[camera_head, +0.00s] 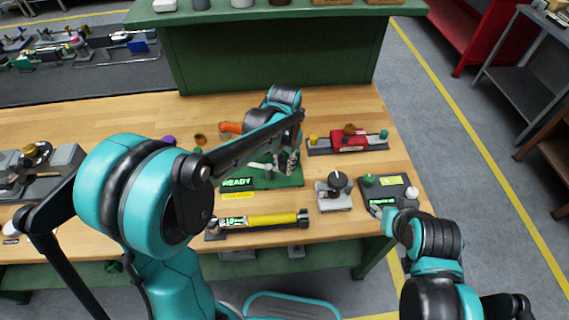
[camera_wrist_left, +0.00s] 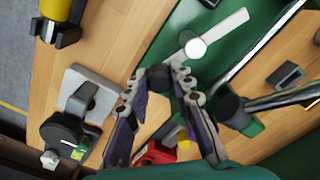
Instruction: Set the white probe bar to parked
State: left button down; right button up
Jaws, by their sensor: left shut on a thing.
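The white probe bar (camera_wrist_left: 222,34) lies at a slant over a green plate in the left wrist view, with a round white cap near its middle. In the head view a small part of the bar (camera_head: 258,166) shows beside my left gripper (camera_head: 284,165). In the wrist view my left gripper (camera_wrist_left: 168,82) is shut on a dark knob (camera_wrist_left: 158,76) at the bar's near end. The green station (camera_head: 285,180) has a display reading READY (camera_head: 237,183). My right gripper (camera_head: 378,206) is low by a dark box at the right; its fingers are too small to judge.
A yellow cylinder (camera_head: 260,220) lies near the table's front edge. A grey block with a dark knob (camera_head: 336,195) stands right of it. A red device (camera_head: 348,140) is behind, and a dark box with a green knob (camera_head: 368,181) is at the right. An orange handle (camera_head: 230,127) is at the back.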

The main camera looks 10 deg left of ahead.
pick_arm(q)
jog(key=c, duration=1.3)
grip_release()
notch_tip(320, 180, up, 12)
jog(key=s+a+f+n+t, duration=0.2)
jog(key=s+a+f+t, duration=0.1)
jog(key=s, duration=0.4)
jog(key=s+a+f+n+t+b, duration=0.1)
jog(key=s+a+f+n+t, duration=0.2)
jog(key=s, duration=0.4)
jog(key=shift+s+a+n+t, duration=0.35)
jog(key=shift+a+t, duration=0.25)
jog(key=shift+a, duration=0.55)
